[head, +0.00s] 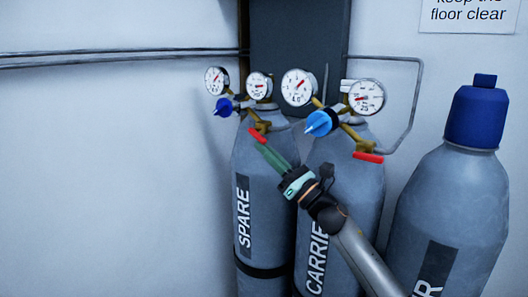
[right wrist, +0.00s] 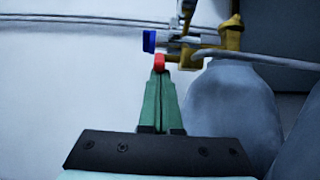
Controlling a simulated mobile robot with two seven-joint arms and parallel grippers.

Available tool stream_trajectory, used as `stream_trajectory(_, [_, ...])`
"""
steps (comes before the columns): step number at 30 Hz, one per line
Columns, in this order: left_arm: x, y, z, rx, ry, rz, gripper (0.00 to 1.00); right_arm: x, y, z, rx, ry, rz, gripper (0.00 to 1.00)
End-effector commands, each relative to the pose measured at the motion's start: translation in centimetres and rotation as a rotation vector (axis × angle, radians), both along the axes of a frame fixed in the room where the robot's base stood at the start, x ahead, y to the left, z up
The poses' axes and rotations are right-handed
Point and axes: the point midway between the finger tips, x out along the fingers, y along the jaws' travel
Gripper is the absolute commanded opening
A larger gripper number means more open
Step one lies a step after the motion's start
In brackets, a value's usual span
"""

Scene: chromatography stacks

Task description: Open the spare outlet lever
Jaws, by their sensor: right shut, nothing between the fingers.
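The spare cylinder (head: 262,205) stands at the left of the row, marked SPARE. Its red outlet lever (head: 257,135) slants down to the right below a brass fitting. In the right wrist view the red lever (right wrist: 160,62) shows end-on just beyond my fingertips. My right gripper (head: 263,148) has green fingers, shut and empty, in front of the spare cylinder's neck. In the right wrist view the closed fingertips (right wrist: 159,76) appear at the lever's lower end; I cannot tell whether they touch. My left gripper is not in view.
The carrier cylinder (head: 360,200) stands close on the right, with its own red lever (head: 368,157) and blue knob (head: 321,123). The spare's blue knob (head: 224,106) and gauges (head: 216,80) sit above its lever. A capped cylinder (head: 455,205) stands far right. Room is clear at left.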

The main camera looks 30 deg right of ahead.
Motion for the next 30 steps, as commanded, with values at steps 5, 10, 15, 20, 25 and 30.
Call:
stream_trajectory(5, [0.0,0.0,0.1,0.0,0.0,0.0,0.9,-0.5,-0.2,0.6,0.0,-0.003,0.0,0.0])
stream_trajectory(10, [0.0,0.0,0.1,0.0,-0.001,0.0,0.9,-0.5,-0.2,0.7,0.003,-0.003,0.002,0.0])
stream_trajectory(15, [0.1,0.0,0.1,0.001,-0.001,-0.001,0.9,-0.5,-0.2,0.6,0.002,-0.002,0.002,0.0])
stream_trajectory(20, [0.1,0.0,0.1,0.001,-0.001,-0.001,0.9,-0.2,-0.1,0.2,0.003,-0.001,0.002,0.0])
stream_trajectory(25, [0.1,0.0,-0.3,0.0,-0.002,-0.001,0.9,0.4,0.2,-0.5,0.024,-0.036,0.004,0.0])
stream_trajectory(30, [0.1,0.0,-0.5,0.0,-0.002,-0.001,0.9,0.7,0.4,-0.8,0.057,-0.114,0.004,0.0])
